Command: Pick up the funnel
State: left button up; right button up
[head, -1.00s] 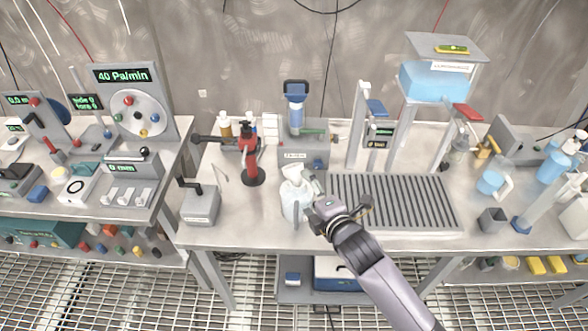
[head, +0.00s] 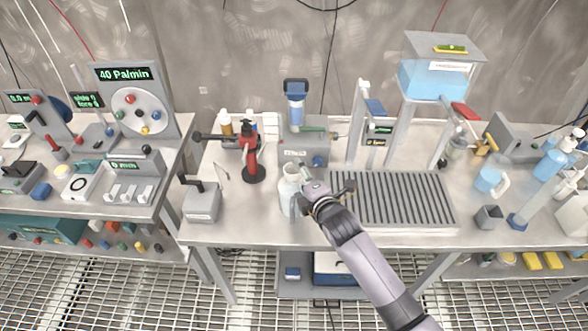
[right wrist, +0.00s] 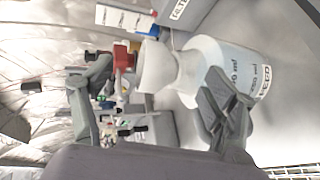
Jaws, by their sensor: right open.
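The white funnel (right wrist: 155,66) shows in the right wrist view, with its wide end away from a translucent bottle (right wrist: 232,62) marked in ml. Its narrow end meets the bottle's top. In the head view the funnel (head: 292,171) tops the pale bottle (head: 286,198) near the table's front edge. My right gripper (head: 303,188) is at the right side of the bottle's upper part, close to the funnel. It is open, and its fingers (right wrist: 155,80) show on either side of the funnel in the wrist view. Whether they touch it I cannot tell. My left gripper is not in view.
A grey ribbed tray (head: 395,199) lies just right of the bottle. A grey device with a blue-topped column (head: 296,110) stands behind, and a red stand (head: 252,160) is to the left. A grey box (head: 201,203) stands further left. Bare tabletop lies between box and bottle.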

jog(key=c, duration=1.1)
jog(key=shift+s+d+f, duration=0.1)
jog(key=shift+s+f, duration=0.05)
jog(key=c, duration=0.6)
